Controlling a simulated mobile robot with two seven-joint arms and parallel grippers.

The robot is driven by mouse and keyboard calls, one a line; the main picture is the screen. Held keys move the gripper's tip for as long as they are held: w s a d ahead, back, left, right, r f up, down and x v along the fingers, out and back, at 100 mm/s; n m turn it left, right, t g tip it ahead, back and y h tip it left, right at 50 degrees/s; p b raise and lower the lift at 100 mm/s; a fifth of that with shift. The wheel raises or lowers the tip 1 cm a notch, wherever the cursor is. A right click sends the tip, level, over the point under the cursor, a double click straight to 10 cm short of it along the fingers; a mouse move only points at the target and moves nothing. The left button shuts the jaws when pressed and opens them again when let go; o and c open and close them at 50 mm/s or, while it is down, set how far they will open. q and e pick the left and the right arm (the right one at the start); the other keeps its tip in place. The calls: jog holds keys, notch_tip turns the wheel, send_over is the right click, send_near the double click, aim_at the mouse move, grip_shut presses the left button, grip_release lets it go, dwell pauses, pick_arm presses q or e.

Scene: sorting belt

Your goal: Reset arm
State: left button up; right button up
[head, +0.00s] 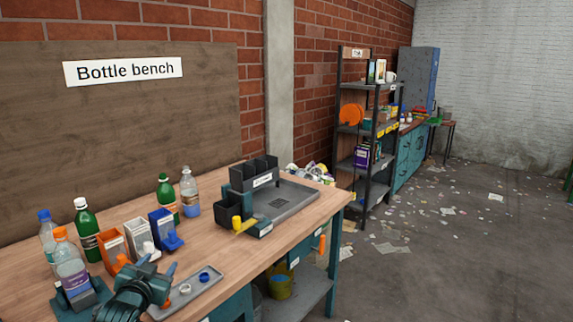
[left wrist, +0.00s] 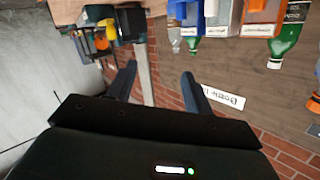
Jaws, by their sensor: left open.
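My left gripper (head: 150,268) is at the front left of the wooden bench (head: 215,222), in front of the small bins. In the left wrist view its two dark fingers (left wrist: 158,86) stand well apart with nothing between them. That view is upside down: the wall, the "Bottle bench" sign (left wrist: 222,97) and the bench items show beyond the fingers. Whether the gripper touches anything on the bench cannot be told. My right gripper is not in view.
Close by are an orange-capped bottle (head: 70,265) in a dark holder, orange (head: 112,243), white (head: 138,236) and blue (head: 162,228) bins, and a grey tray (head: 203,287) with caps. Other bottles stand behind. A black organiser (head: 253,177) stands further right. The floor (head: 450,260) is littered.

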pick_arm(q)
jog(key=s+d+f+g+h, duration=0.1)
jog(key=s+d+f+g, duration=0.1)
jog(key=s+d+f, duration=0.45)
jog(key=s+d+f+g+h, duration=0.1)
jog(key=s+d+f, duration=0.3)
jog(key=s+f, duration=0.55)
jog(key=s+d+g+h, duration=0.1)
jog(key=s+d, duration=0.2)
jog(key=s, duration=0.6)
jog(key=s+d+f+g+h, duration=0.1)
jog(key=s+d, duration=0.2)
jog(key=s, duration=0.6)
jog(key=shift+s+f, duration=0.25)
